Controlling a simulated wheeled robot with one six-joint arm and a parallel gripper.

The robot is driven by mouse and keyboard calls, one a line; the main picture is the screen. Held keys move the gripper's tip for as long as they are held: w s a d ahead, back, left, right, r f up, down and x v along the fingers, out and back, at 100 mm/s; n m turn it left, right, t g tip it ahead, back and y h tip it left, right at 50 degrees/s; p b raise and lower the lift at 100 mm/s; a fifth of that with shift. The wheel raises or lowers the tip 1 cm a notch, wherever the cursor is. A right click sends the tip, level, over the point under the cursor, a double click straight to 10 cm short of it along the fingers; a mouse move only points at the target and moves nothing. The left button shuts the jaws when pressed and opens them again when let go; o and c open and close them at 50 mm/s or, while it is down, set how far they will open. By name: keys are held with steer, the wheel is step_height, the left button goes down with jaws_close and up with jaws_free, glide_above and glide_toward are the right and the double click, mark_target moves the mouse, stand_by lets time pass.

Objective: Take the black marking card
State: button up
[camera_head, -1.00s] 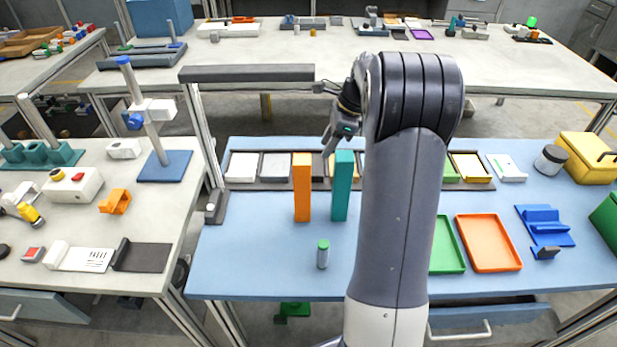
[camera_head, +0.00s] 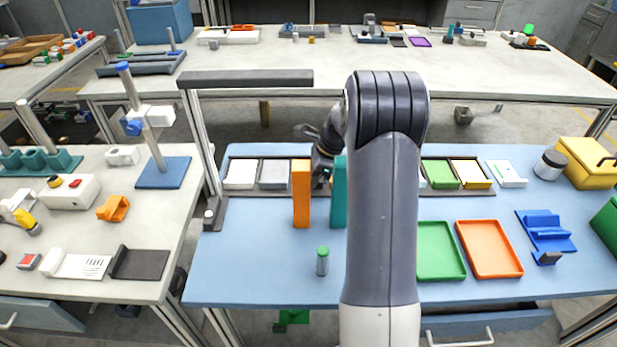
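A row of shallow holders with coloured cards runs along the back of the blue table. A white card (camera_head: 240,173), a grey card (camera_head: 274,173), a green card (camera_head: 439,173) and a yellow-edged card (camera_head: 471,173) show in it. I cannot make out a black card; the middle of the row is hidden by the upright blocks and my arm. My gripper (camera_head: 321,172) is low at the row, between an orange block (camera_head: 301,195) and a teal block (camera_head: 339,200). Its fingers are dark and partly hidden, so their opening and any contact are unclear.
The orange and teal blocks stand close on either side of my gripper. A small green-capped cylinder (camera_head: 322,262) stands in front. A green tray (camera_head: 441,250) and an orange tray (camera_head: 489,248) lie at right. The table's front left is clear.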

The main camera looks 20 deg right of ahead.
steer(key=shift+c, duration=0.6)
jaws_close()
step_height(320, 180, up, 10)
steer(key=shift+p, duration=0.3)
